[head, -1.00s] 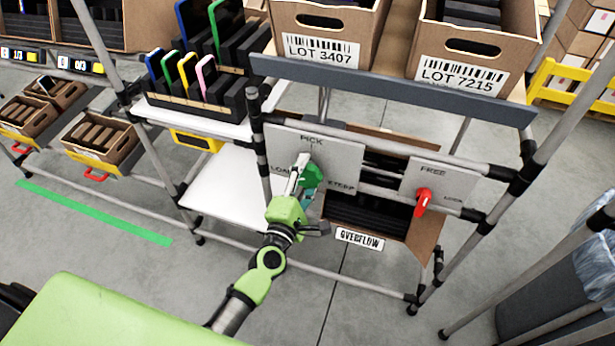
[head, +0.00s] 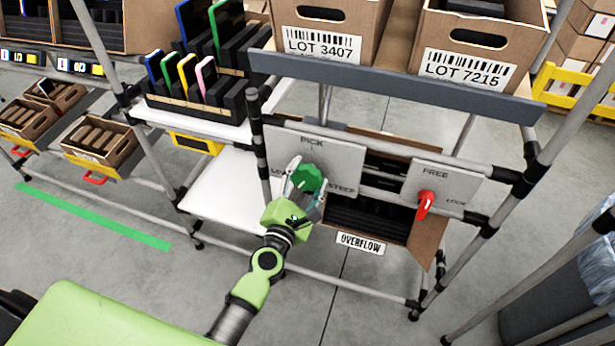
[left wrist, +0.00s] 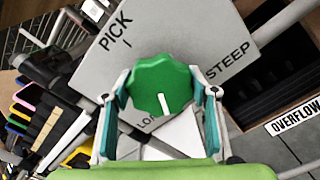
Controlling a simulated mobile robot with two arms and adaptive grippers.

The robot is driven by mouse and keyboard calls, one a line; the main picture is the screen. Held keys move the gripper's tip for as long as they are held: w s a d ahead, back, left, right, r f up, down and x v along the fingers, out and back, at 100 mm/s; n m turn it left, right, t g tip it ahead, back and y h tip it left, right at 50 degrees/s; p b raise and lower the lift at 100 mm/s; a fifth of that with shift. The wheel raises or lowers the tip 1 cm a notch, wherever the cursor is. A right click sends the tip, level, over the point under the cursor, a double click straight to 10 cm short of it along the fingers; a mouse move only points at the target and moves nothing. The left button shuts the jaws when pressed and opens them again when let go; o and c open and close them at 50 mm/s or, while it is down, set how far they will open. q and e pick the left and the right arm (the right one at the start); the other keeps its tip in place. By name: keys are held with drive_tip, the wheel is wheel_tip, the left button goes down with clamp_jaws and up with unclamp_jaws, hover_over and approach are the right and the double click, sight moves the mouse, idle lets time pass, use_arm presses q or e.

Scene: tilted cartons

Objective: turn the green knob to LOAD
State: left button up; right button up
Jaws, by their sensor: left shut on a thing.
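The green knob (head: 309,178) sits on a grey plate (head: 345,157) lettered PICK at the top, with LOAD at the left and STEEP at the right, both partly covered in the head view. My left gripper (head: 304,182) is shut on the knob. In the left wrist view, its teal-padded fingers stand on both sides of the knob (left wrist: 160,84). There the knob's white mark points down and slightly right, beside the partly hidden LOAD lettering; I cannot tell whether it lines up exactly. My right gripper is not in view.
A red knob (head: 425,203) on a plate lettered FREE and LOCK is to the right. Cartons (head: 330,22) stand above, behind a grey rail (head: 390,88). A white shelf (head: 225,190) is at the left.

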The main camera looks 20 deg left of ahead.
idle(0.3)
use_arm(q)
drive_tip(key=o, duration=1.1)
drive_tip(key=s, duration=1.2)
drive_tip(key=shift+a, duration=0.25)
